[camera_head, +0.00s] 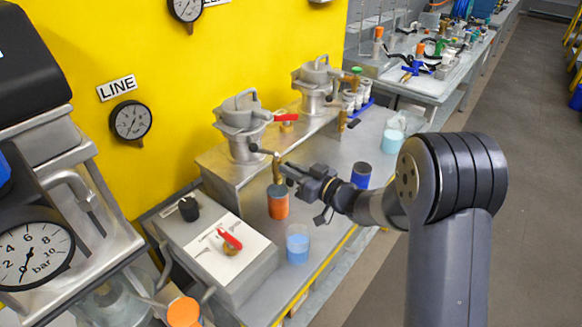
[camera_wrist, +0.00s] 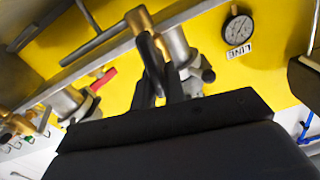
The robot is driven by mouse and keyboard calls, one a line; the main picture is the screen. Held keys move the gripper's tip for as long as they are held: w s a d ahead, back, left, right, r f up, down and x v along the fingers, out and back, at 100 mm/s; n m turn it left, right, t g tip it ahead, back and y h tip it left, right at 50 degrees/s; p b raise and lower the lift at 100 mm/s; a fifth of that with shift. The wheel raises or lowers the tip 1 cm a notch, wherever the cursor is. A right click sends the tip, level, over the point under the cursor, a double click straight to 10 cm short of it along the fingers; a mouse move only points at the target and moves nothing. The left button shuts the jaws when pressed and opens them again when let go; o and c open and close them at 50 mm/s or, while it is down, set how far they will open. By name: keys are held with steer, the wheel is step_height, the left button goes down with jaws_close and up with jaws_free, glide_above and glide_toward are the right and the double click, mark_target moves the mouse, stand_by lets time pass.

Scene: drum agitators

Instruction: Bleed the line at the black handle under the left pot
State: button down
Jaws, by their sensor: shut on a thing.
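The left pot (camera_head: 240,128) is a grey metal vessel with a clamped lid, on a metal shelf against the yellow wall. Below its front is a brass valve (camera_head: 276,165), and its brass body shows in the wrist view (camera_wrist: 138,18). My gripper (camera_head: 290,171) is at this valve, its fingers closed on the black handle (camera_wrist: 150,48) just below the brass. The fingers hide part of the handle. A jar with orange contents (camera_head: 278,203) stands right under the valve. The LINE gauge (camera_head: 131,121) is on the wall to the left.
A second pot (camera_head: 316,82) and a red handle (camera_head: 286,118) are farther back. A blue jar (camera_head: 361,174) and a light-blue beaker (camera_head: 297,245) stand near. A grey box with a red-handled valve (camera_head: 231,241) is at front left. The floor at right is clear.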

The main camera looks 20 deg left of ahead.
steer(key=m+p, duration=0.1)
steer(key=m, duration=0.1)
steer(key=m+p, duration=0.1)
steer(key=m, duration=0.1)
steer(key=shift+w+d+m+p, duration=0.15)
steer(key=shift+w+m+p, duration=0.15)
steer(key=shift+w, duration=0.05)
steer(key=shift+w+d+f+m+p, duration=0.25)
steer(key=shift+m+p, duration=0.55)
steer(key=shift+m, duration=1.05)
steer(key=shift+a+f+m+p, duration=0.15)
steer(key=shift+f+m+p, duration=0.45)
steer(key=shift+m, duration=1.3)
steer(key=shift+w+d+f+m+p, duration=0.15)
steer(key=shift+m+p, duration=0.8)
steer(key=shift+m, duration=0.9)
steer(key=shift+a+m, duration=0.1)
steer(key=shift+m, duration=0.2)
steer(key=c, duration=1.5)
jaws_free()
steer(key=shift+o, duration=0.2)
